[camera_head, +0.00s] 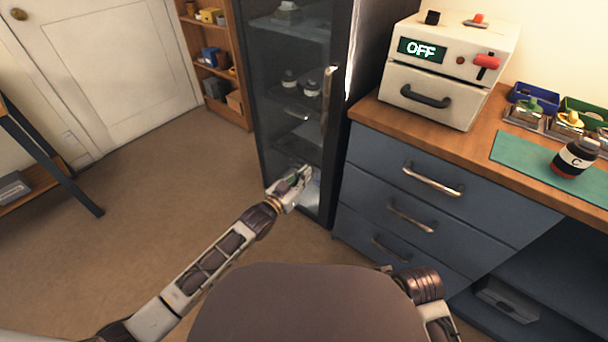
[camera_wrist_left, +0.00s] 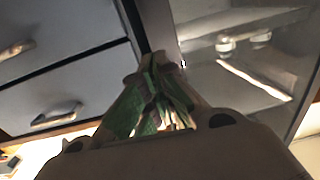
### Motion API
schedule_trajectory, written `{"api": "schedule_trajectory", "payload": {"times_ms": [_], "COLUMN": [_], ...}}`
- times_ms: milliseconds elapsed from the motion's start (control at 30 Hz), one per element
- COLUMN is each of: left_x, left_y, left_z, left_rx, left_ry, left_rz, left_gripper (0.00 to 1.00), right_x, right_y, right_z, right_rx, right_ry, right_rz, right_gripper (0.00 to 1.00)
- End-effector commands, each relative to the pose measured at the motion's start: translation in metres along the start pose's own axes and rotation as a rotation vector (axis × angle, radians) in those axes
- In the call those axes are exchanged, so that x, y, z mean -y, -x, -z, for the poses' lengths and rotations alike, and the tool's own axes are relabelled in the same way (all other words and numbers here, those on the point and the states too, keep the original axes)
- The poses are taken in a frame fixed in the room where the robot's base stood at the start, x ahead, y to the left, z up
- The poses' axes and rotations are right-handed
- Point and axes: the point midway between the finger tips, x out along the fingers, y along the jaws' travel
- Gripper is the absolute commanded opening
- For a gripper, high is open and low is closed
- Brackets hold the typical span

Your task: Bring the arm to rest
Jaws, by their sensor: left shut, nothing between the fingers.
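My left arm reaches in from the lower left in the head view. Its gripper (camera_head: 296,186) is in front of the lower part of the dark glass-fronted cabinet (camera_head: 262,95), close to the blue drawer unit. In the left wrist view the green-padded fingers (camera_wrist_left: 160,98) are together, with nothing held between them. I cannot tell whether they touch the cabinet glass. Part of my right arm shows at the bottom of the head view, but its gripper is out of frame.
The blue drawers (camera_head: 400,215) stand right of the cabinet, under a wooden counter. On the counter are a white machine reading OFF (camera_head: 440,75), a green mat (camera_head: 510,152), a jar marked C (camera_head: 575,158) and small trays. Brown floor (camera_head: 150,170) is clear at left.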

Motion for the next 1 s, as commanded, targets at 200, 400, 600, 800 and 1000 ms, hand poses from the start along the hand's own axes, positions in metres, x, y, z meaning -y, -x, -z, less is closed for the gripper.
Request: {"api": "schedule_trajectory", "payload": {"times_ms": [200, 400, 600, 800, 1000], "left_x": [0.0, 0.0, 0.0, 0.002, 0.008], "left_y": [0.001, 0.001, 0.001, 0.001, 0.005], "left_z": [0.0, 0.0, 0.0, -0.012, -0.043], "left_rx": [0.0, 0.0, 0.0, 0.054, 0.197], "left_ry": [0.0, 0.0, -0.004, -0.026, -0.057], "left_rz": [0.0, 0.0, 0.0, 0.009, 0.029], "left_gripper": [0.0, 0.0, 0.0, 0.0, 0.0], "right_x": [0.0, 0.0, 0.0, 0.0, 0.0], "right_y": [-0.002, -0.001, 0.0, 0.0, 0.0], "right_z": [-0.003, -0.003, -0.006, -0.005, -0.004], "right_rx": [0.008, 0.007, 0.011, 0.008, 0.007], "right_ry": [-0.001, -0.001, 0.001, 0.0, 0.0], "right_rz": [0.0, 0.001, 0.001, 0.001, 0.001], "right_gripper": [0.81, 0.81, 0.81, 0.81, 0.81]}}
